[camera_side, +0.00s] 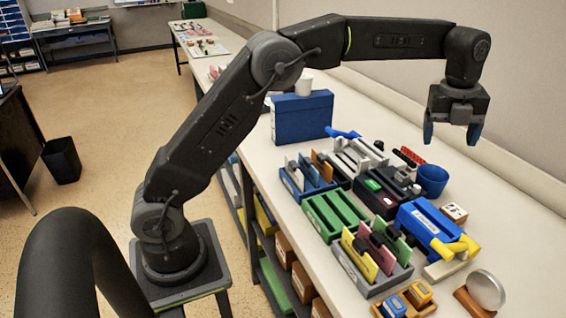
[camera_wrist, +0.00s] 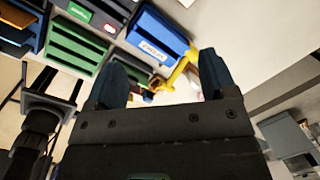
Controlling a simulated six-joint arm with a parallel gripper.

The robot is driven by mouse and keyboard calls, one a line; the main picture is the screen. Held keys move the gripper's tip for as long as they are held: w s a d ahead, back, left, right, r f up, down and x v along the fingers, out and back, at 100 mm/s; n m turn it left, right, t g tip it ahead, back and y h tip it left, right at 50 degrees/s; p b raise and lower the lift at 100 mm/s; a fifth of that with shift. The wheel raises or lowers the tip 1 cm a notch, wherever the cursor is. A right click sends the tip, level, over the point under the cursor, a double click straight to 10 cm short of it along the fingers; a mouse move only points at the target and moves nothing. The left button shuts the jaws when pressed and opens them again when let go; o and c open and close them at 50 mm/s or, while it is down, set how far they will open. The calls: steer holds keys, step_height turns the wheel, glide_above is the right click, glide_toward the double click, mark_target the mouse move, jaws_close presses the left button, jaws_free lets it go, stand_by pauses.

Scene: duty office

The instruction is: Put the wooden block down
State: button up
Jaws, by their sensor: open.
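A small wooden block (camera_side: 454,213), pale with dark marks on its faces, rests on the white table just behind the blue box at the right. My gripper (camera_side: 453,138) is raised well above the table, back of the trays, with its blue fingers pointing down. Its fingers are spread apart and nothing is between them in the side view. The wrist view also shows the open gripper (camera_wrist: 162,80), with its two dark blue fingers apart. In that view I cannot make out the block for sure.
The blue box (camera_side: 425,222) has a yellow-handled tool by its right end. A blue cup (camera_side: 432,180), green tray (camera_side: 335,213) and grey card holder (camera_side: 372,283) crowd the table. A round disc on a wooden stand (camera_side: 486,290) is near the front.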

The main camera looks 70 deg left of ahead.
steer(key=s+a+r+n+t, duration=0.1)
steer(key=s+a+r+n, duration=0.15)
steer(key=s+n, duration=0.45)
steer(key=s+a+r+n+t, duration=0.15)
steer(key=s+r+n, duration=0.3)
steer(key=s, duration=0.55)
steer(key=s+a+f+n, duration=0.1)
steer(key=s+f+n, duration=0.3)
steer(key=s+n, duration=0.3)
steer(key=s+a+f+n+t, duration=0.1)
steer(key=s+f+n, duration=0.3)
steer(key=s+n, duration=0.3)
steer(key=s, duration=0.3)
steer(key=shift+s+a+f, duration=0.2)
steer(key=shift+s+f, duration=0.1)
steer(key=shift+s, duration=0.05)
